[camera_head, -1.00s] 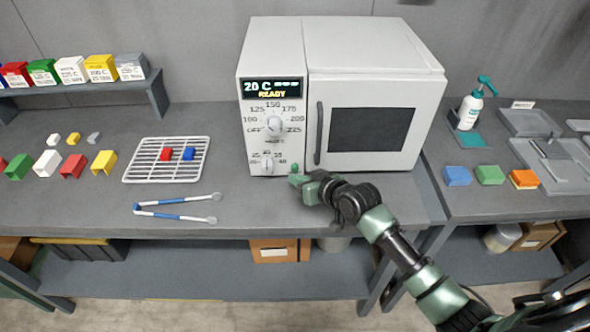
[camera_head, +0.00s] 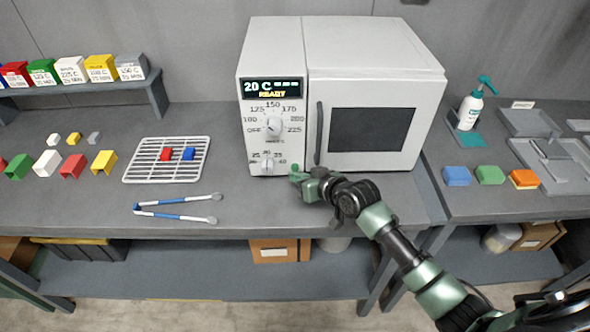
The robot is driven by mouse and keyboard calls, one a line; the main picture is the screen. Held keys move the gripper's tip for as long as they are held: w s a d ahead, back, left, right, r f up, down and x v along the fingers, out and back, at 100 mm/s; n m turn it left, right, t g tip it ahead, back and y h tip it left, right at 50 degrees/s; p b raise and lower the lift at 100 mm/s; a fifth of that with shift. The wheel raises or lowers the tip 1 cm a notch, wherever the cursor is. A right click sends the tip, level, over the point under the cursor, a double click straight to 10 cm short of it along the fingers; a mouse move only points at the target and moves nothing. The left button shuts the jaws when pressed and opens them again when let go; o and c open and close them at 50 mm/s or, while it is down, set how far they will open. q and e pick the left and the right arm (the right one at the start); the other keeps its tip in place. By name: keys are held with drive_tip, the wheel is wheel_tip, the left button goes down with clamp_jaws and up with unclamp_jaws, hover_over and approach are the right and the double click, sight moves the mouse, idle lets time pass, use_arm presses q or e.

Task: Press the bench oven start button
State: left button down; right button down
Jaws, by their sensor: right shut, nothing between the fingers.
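The white bench oven (camera_head: 425,70) stands on the bench with its door closed. Its display (camera_head: 272,89) reads 20 C and READY. Below are a temperature knob (camera_head: 274,125) and a smaller timer knob (camera_head: 267,166). The green start button (camera_head: 294,168) is at the lower right of the control panel, partly hidden by my gripper tip. My right gripper (camera_head: 298,176) is shut and empty, its tip right in front of the button. I cannot tell whether it touches the button. My left gripper is not in view.
A wire rack (camera_head: 135,179) with a red and a blue piece stands left of the oven. Blue-handled tongs (camera_head: 172,216) lie in front of it. Coloured blocks (camera_head: 457,176), a pump bottle (camera_head: 470,109) and grey trays (camera_head: 527,122) are on the right bench.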

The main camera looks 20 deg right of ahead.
drive_tip(key=shift+w+d, duration=0.15)
drive_tip(key=shift+w, duration=0.35)
idle(0.4)
idle(0.3)
drive_tip(key=shift+s+a+p, duration=0.25)
drive_tip(key=shift+s+p, duration=0.35)
drive_tip(key=shift+s, duration=0.3)
drive_tip(key=shift+s+a+r+p, duration=0.1)
drive_tip(key=shift+s+a+p, duration=0.1)
drive_tip(key=shift+s+p, duration=0.4)
drive_tip(key=shift+s+a+r+p, duration=0.1)
drive_tip(key=shift+s+a+p, duration=0.1)
drive_tip(key=shift+s+p, duration=0.35)
drive_tip(key=shift+s+a+p, duration=0.15)
drive_tip(key=shift+s+p, duration=0.25)
drive_tip(key=shift+s, duration=0.25)
drive_tip(key=shift+s+a+p, duration=0.15)
drive_tip(key=shift+s+p, duration=0.2)
drive_tip(key=shift+s, duration=0.25)
drive_tip(key=shift+f, duration=0.2)
